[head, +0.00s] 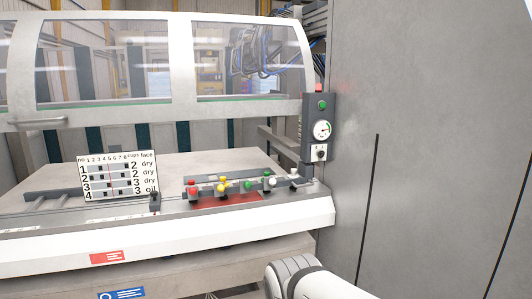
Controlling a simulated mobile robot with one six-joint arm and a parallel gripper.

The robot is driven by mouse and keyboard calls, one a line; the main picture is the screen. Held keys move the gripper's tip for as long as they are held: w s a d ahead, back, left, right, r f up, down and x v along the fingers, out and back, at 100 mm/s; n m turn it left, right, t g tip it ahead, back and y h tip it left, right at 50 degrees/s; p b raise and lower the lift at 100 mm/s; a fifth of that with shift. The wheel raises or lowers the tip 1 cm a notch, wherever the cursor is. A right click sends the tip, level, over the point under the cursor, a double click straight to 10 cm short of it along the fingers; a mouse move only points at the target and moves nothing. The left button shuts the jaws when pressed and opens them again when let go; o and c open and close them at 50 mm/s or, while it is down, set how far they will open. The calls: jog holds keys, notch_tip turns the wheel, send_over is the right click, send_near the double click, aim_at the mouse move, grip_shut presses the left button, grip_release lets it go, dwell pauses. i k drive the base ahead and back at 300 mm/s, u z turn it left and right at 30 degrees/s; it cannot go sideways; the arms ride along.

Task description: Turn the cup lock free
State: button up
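Which part is the cup lock I cannot tell for certain. A dark control box (317,127) stands on a post at the right end of the machine bed. It carries a green button (322,104), a round gauge (321,130) and a small black switch or lock (320,152) on a white plate, too small to read. Red, yellow, green and white knobs (222,186) line the bed's front ledge to its left. A white link of my arm shows at the bottom edge; my gripper is out of view.
A sign with a numbered chart (118,175) stands on the bed (190,165). A small black block (155,201) is right of it. Windowed guard panels (245,60) rise behind. A large grey cabinet wall (440,100) closes off the right side.

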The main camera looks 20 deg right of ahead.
aim_at(320, 154)
jog(key=z, duration=0.4)
jog(key=i, duration=1.65)
jog(key=u, duration=0.25)
